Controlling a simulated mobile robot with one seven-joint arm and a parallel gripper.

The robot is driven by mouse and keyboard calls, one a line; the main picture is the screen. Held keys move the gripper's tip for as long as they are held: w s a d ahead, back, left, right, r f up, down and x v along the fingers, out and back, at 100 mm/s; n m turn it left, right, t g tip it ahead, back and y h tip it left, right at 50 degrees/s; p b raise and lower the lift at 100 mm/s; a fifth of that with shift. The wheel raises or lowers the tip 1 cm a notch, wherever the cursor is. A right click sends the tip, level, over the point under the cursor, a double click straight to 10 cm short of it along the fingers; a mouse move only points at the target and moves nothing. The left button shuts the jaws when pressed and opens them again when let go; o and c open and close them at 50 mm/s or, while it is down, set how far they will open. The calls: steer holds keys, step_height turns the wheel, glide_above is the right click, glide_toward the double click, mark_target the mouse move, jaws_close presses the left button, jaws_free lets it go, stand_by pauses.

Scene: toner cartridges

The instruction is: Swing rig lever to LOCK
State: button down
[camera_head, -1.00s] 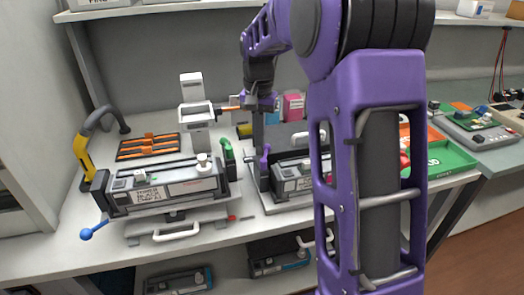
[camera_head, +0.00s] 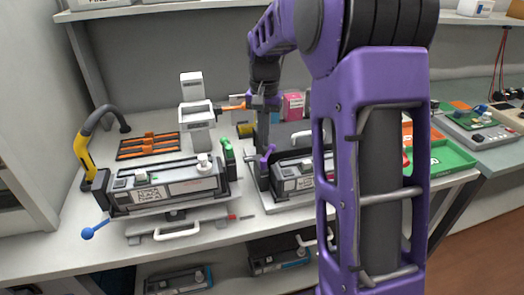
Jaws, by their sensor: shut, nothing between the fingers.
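The rig (camera_head: 175,222) stands at the left of the bench with a grey toner cartridge (camera_head: 165,188) labelled as black toner on it. A lever with a blue ball knob (camera_head: 88,233) sticks out low at the rig's left front, slanting down to the left. I cannot read a LOCK mark. My gripper (camera_head: 265,158) points down to the right of the rig, beside a second cartridge (camera_head: 300,180). It is shut and holds nothing. It is well away from the blue knob. Its fingertips are small, and whether they touch anything is unclear.
A green clamp (camera_head: 229,160) is at the rig's right end. A yellow and black curved handle (camera_head: 84,150) rises behind its left end. A dark tray with orange parts (camera_head: 148,146) lies behind. My arm hides much of the right side. Bench is clear in front of the knob.

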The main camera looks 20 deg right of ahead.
steer(key=shift+d, duration=0.15)
steer(key=shift+s+d, duration=0.2)
steer(key=shift+d, duration=0.2)
stand_by(0.4)
steer(key=shift+s+d, duration=0.3)
steer(key=shift+d, duration=0.25)
steer(key=shift+s+d, duration=0.35)
stand_by(0.4)
